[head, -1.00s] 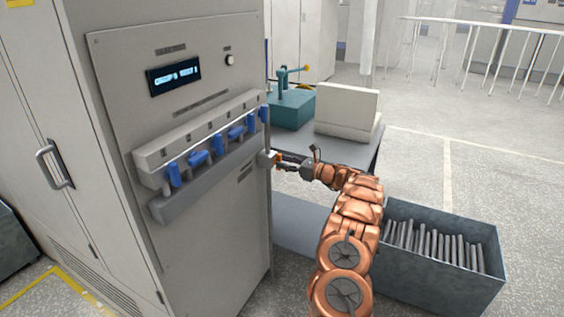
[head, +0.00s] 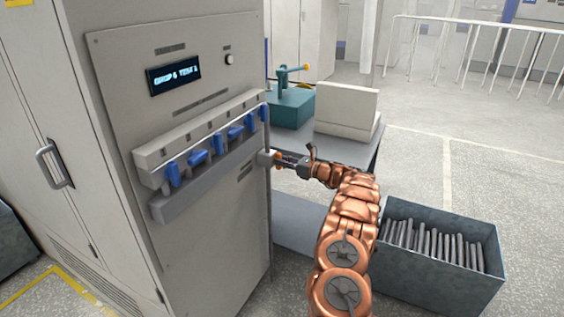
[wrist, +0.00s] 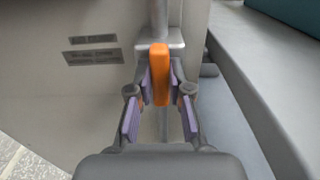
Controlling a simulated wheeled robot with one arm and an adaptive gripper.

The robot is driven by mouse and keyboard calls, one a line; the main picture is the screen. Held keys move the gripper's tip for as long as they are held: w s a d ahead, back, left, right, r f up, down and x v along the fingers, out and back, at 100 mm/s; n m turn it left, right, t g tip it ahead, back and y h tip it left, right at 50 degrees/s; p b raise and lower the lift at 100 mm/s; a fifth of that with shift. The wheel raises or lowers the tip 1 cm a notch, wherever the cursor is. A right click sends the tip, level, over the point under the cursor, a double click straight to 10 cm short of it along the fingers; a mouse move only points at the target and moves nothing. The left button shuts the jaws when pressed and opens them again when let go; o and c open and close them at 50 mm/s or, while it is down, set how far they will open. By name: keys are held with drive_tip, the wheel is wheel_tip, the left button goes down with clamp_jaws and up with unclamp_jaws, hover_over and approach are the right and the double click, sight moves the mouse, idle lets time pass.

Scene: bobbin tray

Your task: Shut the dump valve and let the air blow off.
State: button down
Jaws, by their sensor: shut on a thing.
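The dump valve's orange handle (wrist: 160,75) stands between my finger pads in the wrist view. My gripper (wrist: 160,90) is shut on it, with a purple pad against each side. The handle sits in front of a grey valve body (wrist: 143,46) on a vertical pipe at the cabinet's right edge. In the head view my gripper (head: 283,158) reaches left to the valve body (head: 266,157). There the handle is small and mostly hidden by the fingers.
The grey cabinet (head: 225,200) carries a lit display (head: 173,76) and a row of blue levers (head: 198,158). A table (head: 350,149) behind my arm holds a teal device (head: 290,108) and a pale block (head: 345,110). A bin (head: 440,280) of metal rods stands at right.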

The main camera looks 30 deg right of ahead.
drive_tip(key=shift+f+n+b, duration=0.15)
drive_tip(key=shift+n+b, duration=0.15)
drive_tip(key=shift+b, duration=0.25)
drive_tip(key=n+b, duration=0.5)
drive_tip(key=b, duration=0.1)
drive_tip(key=n+b, duration=0.6)
drive_tip(key=b, duration=0.1)
drive_tip(key=n+b, duration=0.6)
drive_tip(key=b, duration=0.1)
drive_tip(key=shift+s+a+f, duration=0.15)
drive_tip(key=shift+a+f, duration=0.15)
drive_tip(key=shift+a, duration=0.05)
drive_tip(key=shift+n+b, duration=0.3)
drive_tip(key=shift+b, duration=0.05)
drive_tip(key=c, duration=1.1)
unclamp_jaws()
drive_tip(key=shift+r, duration=0.1)
